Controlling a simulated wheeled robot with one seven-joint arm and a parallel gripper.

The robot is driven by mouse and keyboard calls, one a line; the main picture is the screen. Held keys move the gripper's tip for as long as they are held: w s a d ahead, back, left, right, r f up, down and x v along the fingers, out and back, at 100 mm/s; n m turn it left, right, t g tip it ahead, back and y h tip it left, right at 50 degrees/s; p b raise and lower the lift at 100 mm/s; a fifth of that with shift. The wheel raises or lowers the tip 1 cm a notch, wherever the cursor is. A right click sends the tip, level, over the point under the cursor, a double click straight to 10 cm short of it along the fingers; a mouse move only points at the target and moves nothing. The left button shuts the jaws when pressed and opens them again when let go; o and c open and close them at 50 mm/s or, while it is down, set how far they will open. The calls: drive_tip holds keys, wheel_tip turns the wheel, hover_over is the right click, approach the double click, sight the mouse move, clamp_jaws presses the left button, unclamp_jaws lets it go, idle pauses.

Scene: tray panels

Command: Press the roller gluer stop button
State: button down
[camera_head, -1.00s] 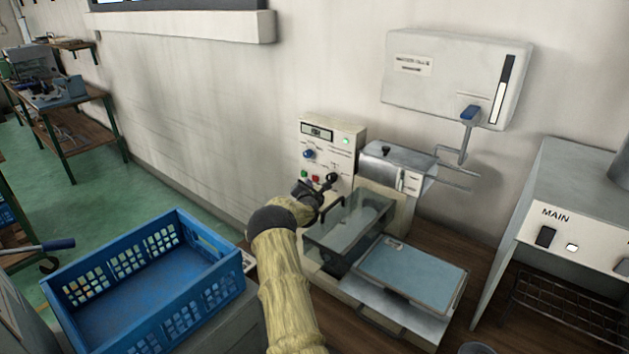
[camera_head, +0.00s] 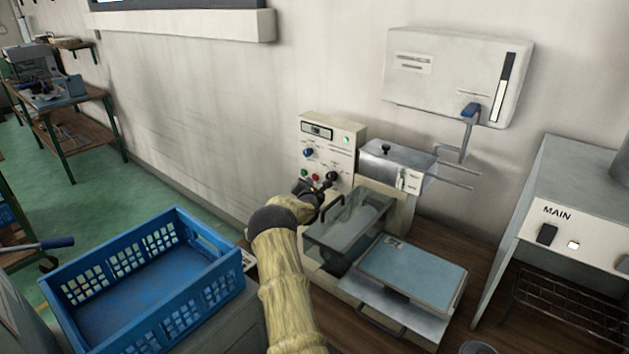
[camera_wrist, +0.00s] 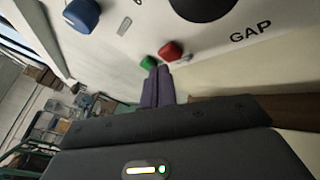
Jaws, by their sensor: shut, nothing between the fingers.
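The roller gluer's cream control panel (camera_head: 341,163) stands against the wall, with a red button (camera_head: 316,177) and a green button (camera_head: 304,173) low on it. In the wrist view the red button (camera_wrist: 170,51) is just above and right of my fingertips, and the green button (camera_wrist: 147,62) is just above and left. My gripper (camera_wrist: 159,70) is shut and empty, with its tips pointing at the panel close below both buttons. I cannot tell whether the tips touch either button. In the head view my gripper (camera_head: 313,190) is small, just below the buttons.
A blue knob (camera_head: 308,153) and a display (camera_head: 317,131) are higher on the panel. A black knob (camera_head: 332,177) is right of the red button. The gluer's clear-sided trough (camera_head: 345,228) and blue-topped tray (camera_head: 412,272) are right of my arm. A blue crate (camera_head: 145,275) is left.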

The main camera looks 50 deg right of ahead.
drive_tip(key=shift+d+b, duration=0.7)
drive_tip(key=shift+b, duration=0.05)
idle(0.9)
drive_tip(key=shift+a, duration=0.1)
drive_tip(key=shift+a+b, duration=0.3)
drive_tip(key=shift+a, duration=0.45)
drive_tip(key=a, duration=0.3)
drive_tip(key=a+b, duration=0.1)
drive_tip(key=a, duration=0.1)
drive_tip(key=shift+s, duration=0.3)
idle(0.9)
